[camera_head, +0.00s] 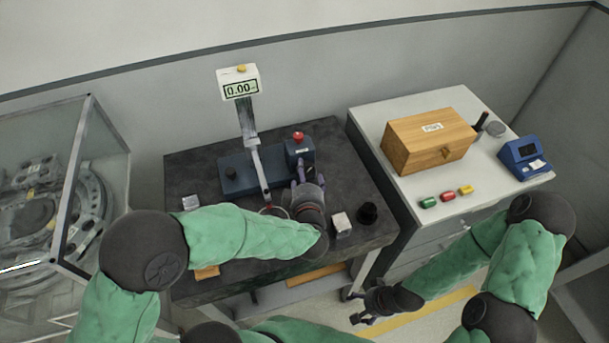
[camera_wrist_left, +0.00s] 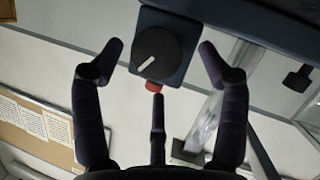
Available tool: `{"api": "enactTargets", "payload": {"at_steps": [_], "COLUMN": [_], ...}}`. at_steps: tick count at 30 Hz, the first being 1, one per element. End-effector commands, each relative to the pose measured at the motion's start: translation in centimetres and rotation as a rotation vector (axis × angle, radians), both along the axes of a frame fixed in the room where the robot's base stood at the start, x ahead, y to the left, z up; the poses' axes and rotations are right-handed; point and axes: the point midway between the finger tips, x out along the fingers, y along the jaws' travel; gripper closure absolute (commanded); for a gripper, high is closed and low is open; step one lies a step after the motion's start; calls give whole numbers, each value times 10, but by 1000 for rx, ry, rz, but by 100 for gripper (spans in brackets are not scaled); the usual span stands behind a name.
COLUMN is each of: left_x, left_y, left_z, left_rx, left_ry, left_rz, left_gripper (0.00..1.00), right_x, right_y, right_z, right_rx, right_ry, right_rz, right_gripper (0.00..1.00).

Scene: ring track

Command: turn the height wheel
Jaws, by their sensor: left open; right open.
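The dark round wheel with a white mark (camera_wrist_left: 157,53) is on the face of a dark blue box with a red button, seen close in the left wrist view. In the head view that box (camera_head: 299,152) stands at the back of the dark table, and the wheel is hidden. My left gripper (camera_head: 303,174) is open just in front of the box. In the left wrist view its fingers (camera_wrist_left: 160,62) are spread around the wheel with visible gaps; depth is hard to judge. My right gripper (camera_head: 366,303) is open and empty, low in front of the tables.
A gauge stand with a display reading 0.00 (camera_head: 240,89) joins the blue base (camera_head: 238,178). A white block (camera_head: 340,222) and black cup (camera_head: 368,213) are to the right. A wooden box (camera_head: 430,142) is on the white cabinet. A glass case (camera_head: 50,170) stands left.

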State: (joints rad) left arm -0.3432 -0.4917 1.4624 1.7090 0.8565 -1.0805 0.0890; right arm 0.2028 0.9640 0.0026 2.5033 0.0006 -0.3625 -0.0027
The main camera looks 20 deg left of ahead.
Motion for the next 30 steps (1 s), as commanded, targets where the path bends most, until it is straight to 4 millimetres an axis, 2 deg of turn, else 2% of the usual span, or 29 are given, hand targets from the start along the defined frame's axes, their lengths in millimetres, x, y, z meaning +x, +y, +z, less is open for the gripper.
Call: {"api": "enactTargets", "payload": {"at_steps": [6, 15, 16, 21, 26, 30], "left_x": [15, 18, 18, 17, 18, 18], "left_y": [6, 6, 6, 6, 7, 8], "left_z": [-6, -5, -5, -5, -4, -2], "left_rx": [-1, 0, 0, 0, 1, 24], "left_ry": [0, 0, 0, -2, -1, 14], "left_rz": [1, 0, 0, 2, 4, 6], "left_gripper": [25, 25, 28, 76, 78, 79], "right_x": [0, 0, 0, 0, 0, 0], "right_y": [0, 0, 0, 0, 0, 0], "right_z": [-6, -6, -6, -6, -6, 2], "right_rx": [0, 0, 0, 0, 0, 0], "right_ry": [0, 0, 0, 0, 0, 0], "right_rz": [0, 0, 0, 0, 0, 0], "right_gripper": [25, 25, 25, 25, 25, 25]}}
